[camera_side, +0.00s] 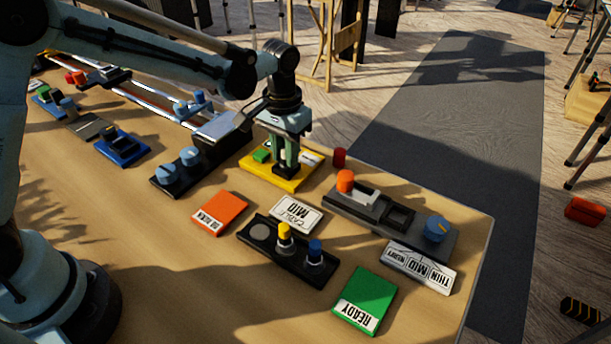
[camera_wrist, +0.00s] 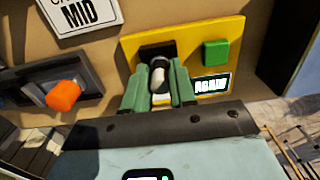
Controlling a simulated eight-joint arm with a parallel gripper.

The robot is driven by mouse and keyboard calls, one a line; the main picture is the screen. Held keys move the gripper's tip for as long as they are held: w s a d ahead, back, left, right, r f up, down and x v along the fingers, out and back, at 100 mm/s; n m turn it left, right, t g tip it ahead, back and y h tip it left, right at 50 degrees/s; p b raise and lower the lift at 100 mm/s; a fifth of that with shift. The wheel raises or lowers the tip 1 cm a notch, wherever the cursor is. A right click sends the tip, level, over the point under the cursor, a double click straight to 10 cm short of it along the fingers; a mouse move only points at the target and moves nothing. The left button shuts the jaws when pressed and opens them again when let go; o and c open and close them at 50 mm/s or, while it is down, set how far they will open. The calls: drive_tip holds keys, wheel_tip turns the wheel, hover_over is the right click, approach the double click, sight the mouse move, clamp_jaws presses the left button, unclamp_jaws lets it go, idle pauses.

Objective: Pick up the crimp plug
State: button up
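A small pale-and-dark plug (camera_wrist: 159,76), which looks like the crimp plug, stands at a black socket block on the yellow plate (camera_wrist: 225,50) in the wrist view. My gripper (camera_wrist: 160,70) is lowered over it, with one green finger on each side. The fingers are close to the plug, but I cannot tell whether they touch it. In the side view, my gripper (camera_side: 285,165) points down at the yellow plate (camera_side: 283,184), and its fingers hide the plug.
A green button (camera_side: 262,156) is on the plate. A red cylinder (camera_side: 339,158) stands just behind it. A black holder (camera_side: 262,247) with yellow and blue plugs, a dark unit (camera_side: 408,240) with orange and blue knobs, and a "CABLE MID" card (camera_side: 297,214) lie nearby.

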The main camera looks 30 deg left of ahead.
clamp_jaws()
